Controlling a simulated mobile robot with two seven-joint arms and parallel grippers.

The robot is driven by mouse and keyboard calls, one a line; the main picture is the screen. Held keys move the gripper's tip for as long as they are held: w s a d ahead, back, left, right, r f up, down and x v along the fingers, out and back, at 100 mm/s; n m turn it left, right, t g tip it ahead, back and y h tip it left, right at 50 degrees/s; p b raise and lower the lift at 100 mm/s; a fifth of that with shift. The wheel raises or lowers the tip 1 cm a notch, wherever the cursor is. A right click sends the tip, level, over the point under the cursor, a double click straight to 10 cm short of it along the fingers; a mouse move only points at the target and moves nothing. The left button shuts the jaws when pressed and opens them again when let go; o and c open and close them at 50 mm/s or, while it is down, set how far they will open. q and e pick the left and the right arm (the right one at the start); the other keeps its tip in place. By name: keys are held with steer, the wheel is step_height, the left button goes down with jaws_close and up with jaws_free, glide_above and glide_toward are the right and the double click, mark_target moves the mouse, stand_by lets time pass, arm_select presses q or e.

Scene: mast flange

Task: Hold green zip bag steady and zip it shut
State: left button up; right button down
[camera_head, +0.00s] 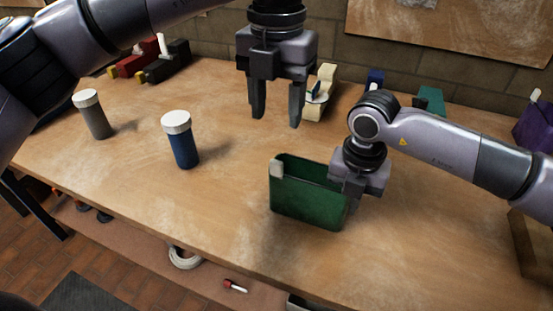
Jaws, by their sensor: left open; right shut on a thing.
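The green zip bag (305,201) stands upright on the wooden table, its top open. A small pale zip pull (276,168) sits at the left end of its top edge. My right gripper (349,198) is at the bag's right end and shut on it; its fingertips are partly hidden. My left gripper (276,120) points down with its fingers apart and empty. In the picture it is above and behind the bag, clear of it.
A blue jar (181,144) and a grey jar (94,118), both with white lids, stand to the left. A tape dispenser (320,94) is behind the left gripper. A purple bag (535,127) is at the far right. The table in front of the bag is clear.

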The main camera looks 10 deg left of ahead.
mark_target(276, 161)
arm_select(q)
step_height(276, 161, down, 12)
steer(key=shift+r, duration=0.25)
